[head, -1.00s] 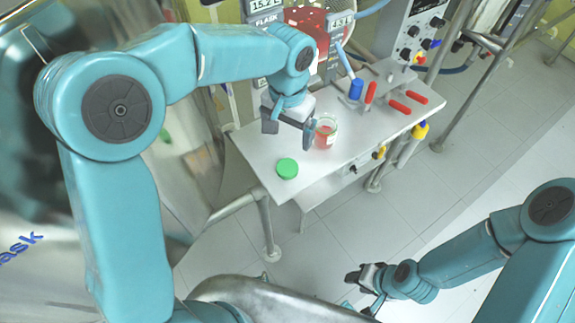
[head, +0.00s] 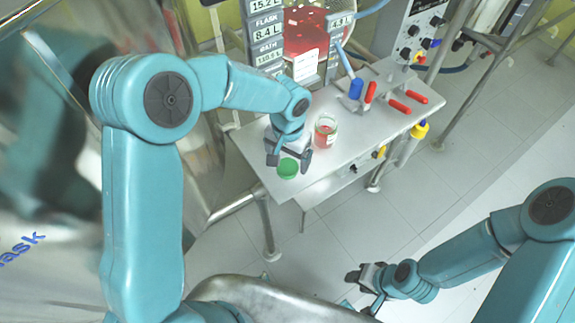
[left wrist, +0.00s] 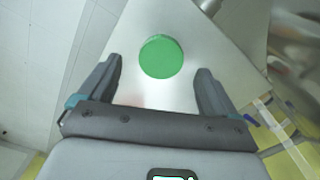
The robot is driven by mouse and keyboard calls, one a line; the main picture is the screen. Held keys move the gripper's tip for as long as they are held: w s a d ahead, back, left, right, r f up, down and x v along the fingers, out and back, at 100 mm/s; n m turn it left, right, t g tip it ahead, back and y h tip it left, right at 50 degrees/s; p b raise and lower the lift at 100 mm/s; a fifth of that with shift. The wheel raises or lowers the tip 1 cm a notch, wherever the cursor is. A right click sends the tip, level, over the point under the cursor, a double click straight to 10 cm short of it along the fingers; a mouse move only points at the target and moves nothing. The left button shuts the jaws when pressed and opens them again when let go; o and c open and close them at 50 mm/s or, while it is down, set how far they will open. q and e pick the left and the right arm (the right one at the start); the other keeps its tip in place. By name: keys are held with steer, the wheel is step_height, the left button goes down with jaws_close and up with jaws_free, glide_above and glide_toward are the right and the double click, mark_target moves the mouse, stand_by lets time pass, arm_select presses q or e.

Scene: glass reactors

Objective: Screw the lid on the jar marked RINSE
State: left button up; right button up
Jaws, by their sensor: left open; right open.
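The green lid (head: 288,168) lies flat near the front left corner of the grey bench. It also shows in the left wrist view (left wrist: 161,57), ahead of and between my finger tips. My left gripper (head: 289,160) is open above the lid, its fingers on either side of it in the picture; I cannot tell the height between them. The glass jar (head: 326,131) with red contents stands upright and without a lid on the bench, right of my left gripper. Its marking is too small to read. My right gripper (head: 362,278) is open and empty, low and away from the bench.
The bench (head: 260,148) also holds a blue-handled tool (head: 355,88) and several red-handled ones at the back right. A glass vessel with red liquid (head: 306,32) and display panels (head: 268,30) stand behind. The bench's front middle is clear.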

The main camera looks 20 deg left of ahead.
mark_target(287, 167)
arm_select(q)
steer(key=shift+f, duration=1.75)
steer(key=shift+w, duration=0.1)
steer(key=c, duration=1.1)
steer(key=shift+r, duration=0.15)
step_height(287, 167, up, 20)
